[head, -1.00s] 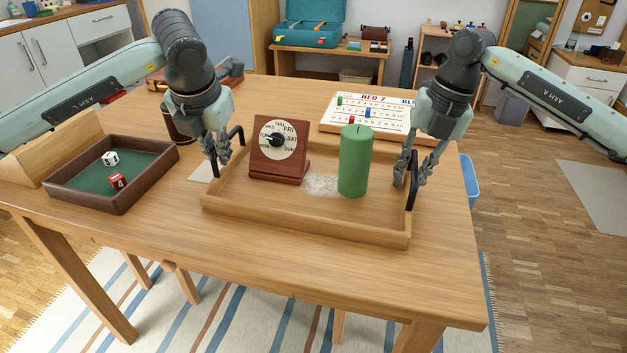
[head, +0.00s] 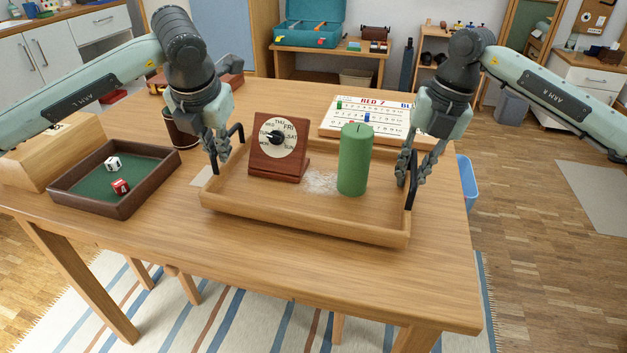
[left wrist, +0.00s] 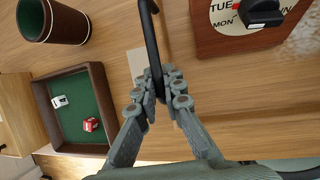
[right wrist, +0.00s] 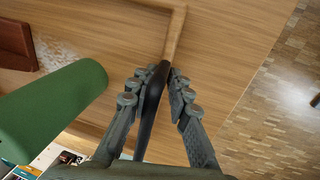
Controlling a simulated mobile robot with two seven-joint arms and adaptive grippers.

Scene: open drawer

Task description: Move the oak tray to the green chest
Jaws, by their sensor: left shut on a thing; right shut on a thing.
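The oak tray (head: 300,221) is level over the table, apparently just clear of it. It carries a red-brown weekday dial (head: 280,148) and an upright green cylinder (head: 354,160) with a slot on top. My left gripper (head: 218,160) is shut on the tray's left black handle (left wrist: 151,45). My right gripper (head: 408,180) is shut on the right black handle (right wrist: 150,112). The teal-green chest (head: 308,37), lid open, stands on a low wooden bench at the back.
A dice tray (head: 118,208) with two dice, a dark cup (head: 181,130) and a wooden box (head: 45,155) stand on the table's left. A calendar board (head: 372,118) lies behind the oak tray. A blue bin (head: 466,184) is beyond the right edge.

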